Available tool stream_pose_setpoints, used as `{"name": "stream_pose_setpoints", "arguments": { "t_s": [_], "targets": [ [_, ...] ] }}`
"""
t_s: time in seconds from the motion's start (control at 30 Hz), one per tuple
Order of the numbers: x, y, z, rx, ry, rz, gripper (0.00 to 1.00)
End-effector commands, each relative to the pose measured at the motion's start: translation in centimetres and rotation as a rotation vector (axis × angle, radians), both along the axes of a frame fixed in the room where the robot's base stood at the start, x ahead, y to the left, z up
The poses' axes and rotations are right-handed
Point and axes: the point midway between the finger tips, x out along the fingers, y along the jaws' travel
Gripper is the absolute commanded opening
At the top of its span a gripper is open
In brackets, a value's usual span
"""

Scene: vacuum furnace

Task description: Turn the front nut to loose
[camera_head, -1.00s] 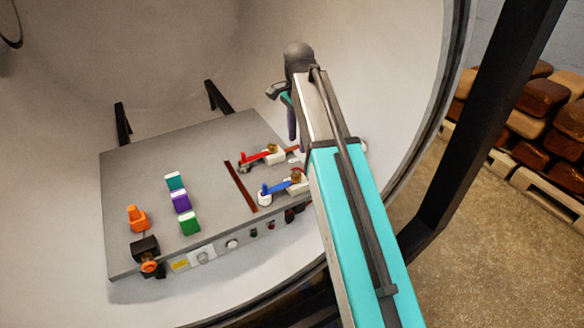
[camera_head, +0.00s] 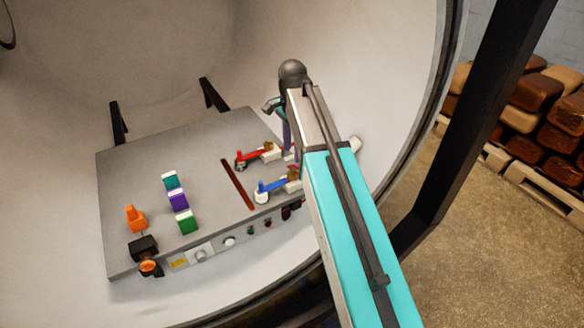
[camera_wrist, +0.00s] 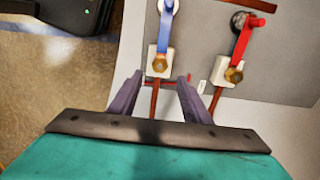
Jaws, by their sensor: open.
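The front nut is a brass hex nut (camera_wrist: 160,64) on a white block at the end of the blue lever (camera_wrist: 166,20). In the head view the nut (camera_head: 293,173) sits near the table's front edge, close to my arm. A second brass nut (camera_wrist: 233,74) is on the block of the red lever (camera_wrist: 243,38), farther back. My gripper (camera_wrist: 161,80) is open and empty. Its two purple fingers point toward the blue lever's block, one to each side of the front nut in the wrist view. Contact and height cannot be told. In the head view my arm partly hides the fingers.
The grey table (camera_head: 130,180) stands inside the round white chamber. Teal, purple (camera_head: 178,200) and green blocks and an orange piece (camera_head: 135,218) stand at its left. Knobs and buttons line its front face. A black frame post (camera_head: 470,130) rises to the right of my arm.

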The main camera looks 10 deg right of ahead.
Motion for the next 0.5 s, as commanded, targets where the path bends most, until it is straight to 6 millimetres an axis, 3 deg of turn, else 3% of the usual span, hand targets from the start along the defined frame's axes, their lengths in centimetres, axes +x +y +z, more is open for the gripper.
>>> {"name": "stream_pose_setpoints", "arguments": {
  "t_s": [0.5],
  "targets": [
    [-0.1,0.1,-5.1,0.0,0.002,0.001,0.44]
  ]
}}
